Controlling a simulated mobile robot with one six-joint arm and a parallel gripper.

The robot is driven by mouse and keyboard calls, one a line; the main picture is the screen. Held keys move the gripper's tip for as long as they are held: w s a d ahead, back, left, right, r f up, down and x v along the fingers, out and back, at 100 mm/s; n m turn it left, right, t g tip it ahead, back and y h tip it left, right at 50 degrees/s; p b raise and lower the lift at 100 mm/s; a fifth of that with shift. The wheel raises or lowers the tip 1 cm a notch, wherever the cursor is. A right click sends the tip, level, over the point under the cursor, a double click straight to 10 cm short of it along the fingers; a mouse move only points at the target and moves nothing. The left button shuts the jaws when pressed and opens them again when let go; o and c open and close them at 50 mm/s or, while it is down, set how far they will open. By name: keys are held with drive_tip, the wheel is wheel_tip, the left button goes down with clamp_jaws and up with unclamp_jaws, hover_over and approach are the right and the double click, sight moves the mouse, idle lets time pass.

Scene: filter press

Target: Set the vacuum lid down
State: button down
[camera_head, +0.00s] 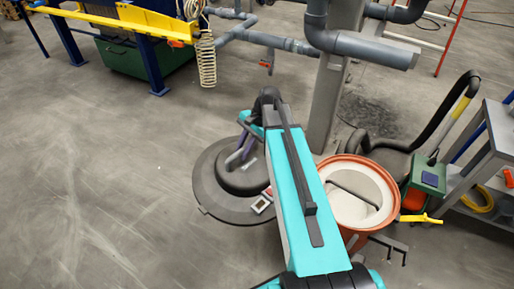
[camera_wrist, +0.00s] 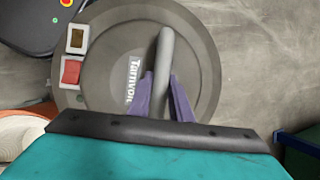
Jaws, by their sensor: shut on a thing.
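The vacuum lid (camera_head: 212,190) is a round dark grey disc with a raised centre and a curved grey handle; it also shows in the wrist view (camera_wrist: 205,75). My gripper (camera_wrist: 160,92) has purple fingers and is shut on the lid's handle. In the head view my gripper (camera_head: 240,155) is over the lid, partly hidden by my arm. The lid is left of the open orange vacuum drum (camera_head: 330,165), which has a pale inside. I cannot tell whether the lid touches the floor.
A grey workbench (camera_head: 490,130) stands at the far right. A grey pillar (camera_head: 330,105) is behind the drum. The floor (camera_head: 100,180) on the left is clear.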

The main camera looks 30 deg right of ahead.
drive_tip(key=n+g, duration=0.1)
drive_tip(key=n, duration=0.1)
approach(221, 164)
drive_tip(key=a+f, duration=0.2)
drive_tip(key=f, duration=0.1)
drive_tip(key=a+f, duration=0.1)
drive_tip(key=a, duration=0.1)
drive_tip(key=shift+s+a+f, duration=0.1)
drive_tip(key=shift+s+f, duration=0.05)
drive_tip(key=shift+s, duration=0.2)
drive_tip(key=shift+a+n, duration=0.3)
drive_tip(key=shift+a, duration=0.45)
drive_tip(key=shift+s, duration=0.15)
